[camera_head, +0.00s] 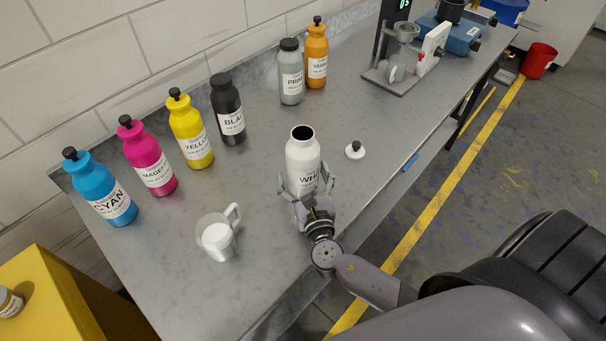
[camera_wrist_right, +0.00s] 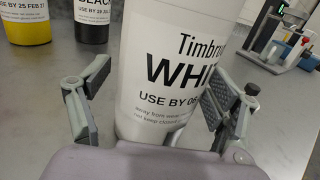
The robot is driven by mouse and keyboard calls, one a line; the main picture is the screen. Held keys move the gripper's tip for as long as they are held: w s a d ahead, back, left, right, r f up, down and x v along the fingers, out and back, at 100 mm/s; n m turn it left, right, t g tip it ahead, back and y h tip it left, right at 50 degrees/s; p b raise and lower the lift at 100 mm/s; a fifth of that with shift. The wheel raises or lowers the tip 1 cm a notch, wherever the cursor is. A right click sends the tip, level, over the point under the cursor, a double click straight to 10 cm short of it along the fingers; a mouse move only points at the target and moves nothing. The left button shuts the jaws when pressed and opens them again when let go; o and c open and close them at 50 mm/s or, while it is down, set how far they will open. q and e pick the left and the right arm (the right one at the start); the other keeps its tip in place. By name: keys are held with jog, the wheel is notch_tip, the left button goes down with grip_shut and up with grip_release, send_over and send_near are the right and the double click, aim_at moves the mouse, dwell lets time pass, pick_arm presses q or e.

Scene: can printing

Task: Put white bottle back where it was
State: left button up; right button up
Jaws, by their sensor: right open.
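The white bottle (camera_head: 302,155) stands on the grey table without its lid, its dark mouth open at the top. Its "WHITE" label also shows in the right wrist view (camera_wrist_right: 165,60). My right gripper (camera_head: 304,186) is open, with one finger on each side of the bottle's lower part. In the right wrist view, there is a gap between the left finger and the bottle; whether the right finger touches it I cannot tell. A white lid with a black knob (camera_head: 355,152) lies on the table right of the bottle. My left gripper is not in view.
Along the wall stand cyan (camera_head: 101,187), magenta (camera_head: 148,157), yellow (camera_head: 191,130), black (camera_head: 228,109), grey (camera_head: 291,73) and orange (camera_head: 316,55) bottles. A gap separates black and grey. A cup with white contents (camera_head: 217,237) stands left; a device (camera_head: 403,60) stands at the back right.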

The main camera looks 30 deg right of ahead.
jog(key=shift+r, duration=0.25)
jog(key=b+v, duration=0.1)
jog(key=v, duration=0.4)
jog(key=b+v, duration=0.1)
jog(key=v, duration=0.5)
jog(key=shift+w+f+b, duration=0.1)
jog(key=shift+f+b, duration=0.15)
jog(key=shift+b, duration=0.15)
jog(key=shift+s+a+r, duration=0.15)
jog(key=shift+s+a, duration=0.05)
jog(key=shift+s, duration=0.4)
